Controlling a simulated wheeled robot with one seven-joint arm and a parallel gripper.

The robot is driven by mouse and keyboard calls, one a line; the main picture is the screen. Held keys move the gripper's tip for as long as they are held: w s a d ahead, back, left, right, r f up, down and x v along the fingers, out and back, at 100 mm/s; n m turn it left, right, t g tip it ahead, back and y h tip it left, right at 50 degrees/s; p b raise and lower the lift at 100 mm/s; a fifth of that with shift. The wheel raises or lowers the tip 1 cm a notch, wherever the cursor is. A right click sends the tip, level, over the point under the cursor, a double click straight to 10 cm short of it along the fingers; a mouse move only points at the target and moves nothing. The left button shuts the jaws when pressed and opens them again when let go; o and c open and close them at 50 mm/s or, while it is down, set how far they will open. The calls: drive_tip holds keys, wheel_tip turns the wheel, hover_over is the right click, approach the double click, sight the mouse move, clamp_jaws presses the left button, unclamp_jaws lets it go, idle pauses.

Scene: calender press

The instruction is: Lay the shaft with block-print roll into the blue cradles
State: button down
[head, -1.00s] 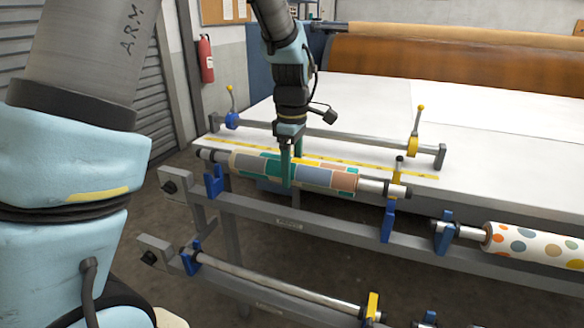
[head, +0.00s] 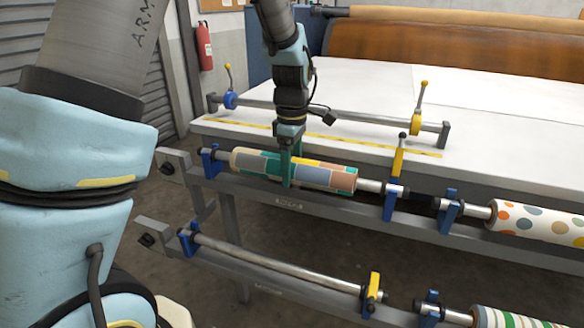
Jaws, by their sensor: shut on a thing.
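The block-print roll (head: 325,177), patterned in teal, tan, brown and yellow patches, is on a metal shaft (head: 369,186) along the upper rail. My gripper (head: 291,174) points straight down and is shut on the roll near its middle. The shaft's left end is at the left blue cradle (head: 208,162), and its right end is at the right blue cradle (head: 391,204). I cannot tell whether the shaft is fully seated in either one. A yellow-handled lever (head: 399,158) stands up by the right cradle.
A dotted roll (head: 530,221) lies to the right on the same rail. A lower rail carries a bare shaft (head: 275,264) and a striped roll (head: 515,317). Behind is the white table (head: 375,100) with a bar and two yellow-tipped levers.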

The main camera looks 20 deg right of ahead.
drive_tip(key=shift+f, duration=0.45)
unclamp_jaws()
wheel_tip(320, 180, up, 11)
drive_tip(key=shift+f+b, duration=0.1)
drive_tip(key=shift+b, duration=0.55)
idle(0.4)
